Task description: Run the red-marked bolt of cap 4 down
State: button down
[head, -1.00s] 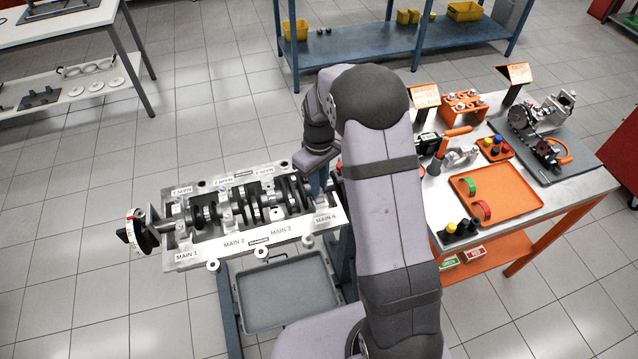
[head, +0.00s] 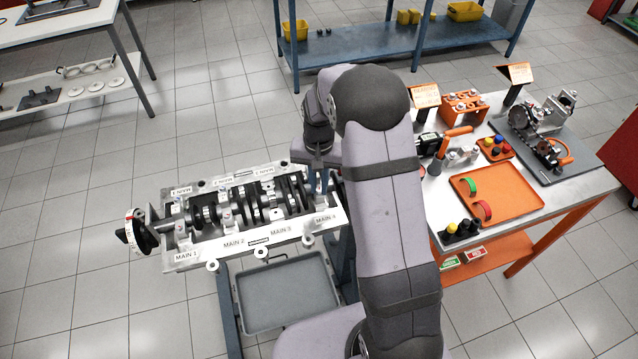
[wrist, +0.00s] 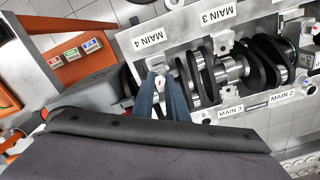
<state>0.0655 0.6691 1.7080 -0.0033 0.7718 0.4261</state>
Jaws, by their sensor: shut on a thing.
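The engine block (head: 212,257) carries the crankshaft (head: 208,213) under its main caps. Cap 4 sits at the right end by the MAIN 4 label (head: 326,219); most of it is hidden by my fingers. My gripper (head: 319,190) is down over this cap. In the wrist view its two blue fingers (wrist: 162,82) close around a small pale piece with a red mark, the red-marked bolt (wrist: 160,81). My gripper is shut on it. How deep the bolt sits in the cap cannot be told.
A grey tray (head: 287,322) is below the block. To the right, the bench holds an orange tray (head: 510,205), an orange-handled tool (head: 452,135) and a small machine on a mat (head: 582,165). My arm covers the space between block and bench.

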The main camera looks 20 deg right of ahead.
aim_at(319, 189)
jog(key=m, duration=0.6)
jog(key=shift+w+r, duration=0.2)
jog(key=m, duration=0.6)
dwell(0.4)
jog(key=c, duration=2)
grip_release()
jog(key=shift+s, duration=0.2)
jog(key=shift+r+b, duration=1.25)
jog(key=shift+r, duration=2.45)
